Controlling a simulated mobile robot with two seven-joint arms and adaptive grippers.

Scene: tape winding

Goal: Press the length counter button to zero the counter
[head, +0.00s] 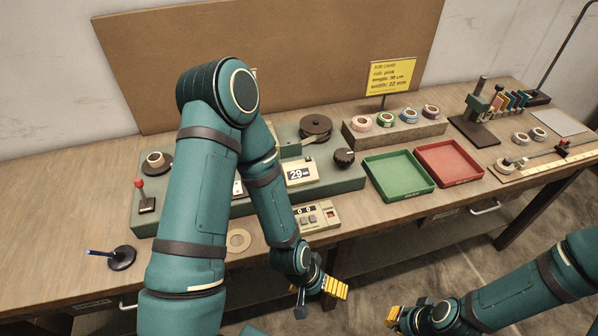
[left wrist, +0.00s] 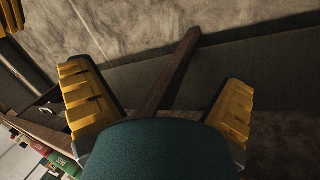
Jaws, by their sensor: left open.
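The length counter, a small beige box (head: 318,216) with a digit window showing zeros, grey buttons and a small red part, sits at the table's front edge in the head view. My left forearm hides its left part. My left gripper (head: 322,294) hangs in front of the table edge, below and apart from the box. In the left wrist view its yellow-padded fingers (left wrist: 158,85) are spread with nothing between them. My right gripper (head: 402,314) is over the floor at lower right, away from the table; its opening is unclear.
A green machine with a display reading 29 (head: 300,173) and a dark knob (head: 344,157) stands behind the counter. A green tray (head: 398,190) and a red tray (head: 449,178) lie to the right. A red-topped lever (head: 145,202) and a blue-handled stand (head: 121,257) are at left.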

